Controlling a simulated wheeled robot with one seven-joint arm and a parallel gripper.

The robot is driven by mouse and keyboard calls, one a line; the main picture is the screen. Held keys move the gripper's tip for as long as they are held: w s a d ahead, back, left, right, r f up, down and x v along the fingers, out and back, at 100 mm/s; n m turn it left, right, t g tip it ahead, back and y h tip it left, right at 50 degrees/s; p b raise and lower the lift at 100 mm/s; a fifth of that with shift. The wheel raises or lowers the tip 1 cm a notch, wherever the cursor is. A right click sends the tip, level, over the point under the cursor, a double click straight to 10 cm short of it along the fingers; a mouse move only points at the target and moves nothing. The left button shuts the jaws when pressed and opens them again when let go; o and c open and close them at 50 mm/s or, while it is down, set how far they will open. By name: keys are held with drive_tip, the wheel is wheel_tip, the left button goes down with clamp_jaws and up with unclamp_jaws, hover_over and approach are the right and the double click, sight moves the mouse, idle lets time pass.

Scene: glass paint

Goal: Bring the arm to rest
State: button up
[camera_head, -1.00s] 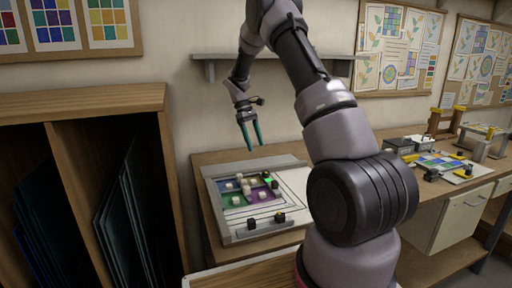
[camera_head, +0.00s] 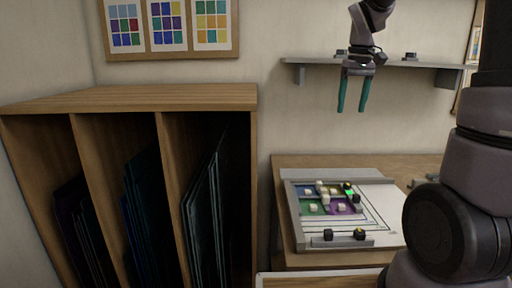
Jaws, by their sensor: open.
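My gripper (camera_head: 353,108) hangs in the air above the workbench, in front of the wall shelf. Its two teal fingers point down, stand apart, and hold nothing. My arm reaches up on the right side of the view, and part of it is out of the frame. Below the gripper, a board (camera_head: 374,226) with coloured glass panes lies on the workbench (camera_head: 300,162). Several small white blocks and dark pieces sit on the panes. The gripper is well clear of the board.
A wooden rack (camera_head: 255,190) with upright dark glass sheets (camera_head: 205,215) stands at the left. A grey shelf (camera_head: 310,62) with small dark items is on the wall behind my gripper. A pinboard (camera_head: 150,53) hangs above the rack. The air between gripper and board is free.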

drive_tip(key=s+a+r+m+t+y, duration=0.1)
drive_tip(key=s+r+m+t, duration=0.1)
drive_tip(key=s, duration=0.7)
drive_tip(key=s+a+r+m+t, duration=0.2)
drive_tip(key=s+r+m+t, duration=0.1)
drive_tip(key=s, duration=0.6)
drive_tip(key=shift+s+m+t+y, duration=0.3)
drive_tip(key=shift+s+t+y, duration=0.1)
drive_tip(key=shift+t, duration=0.1)
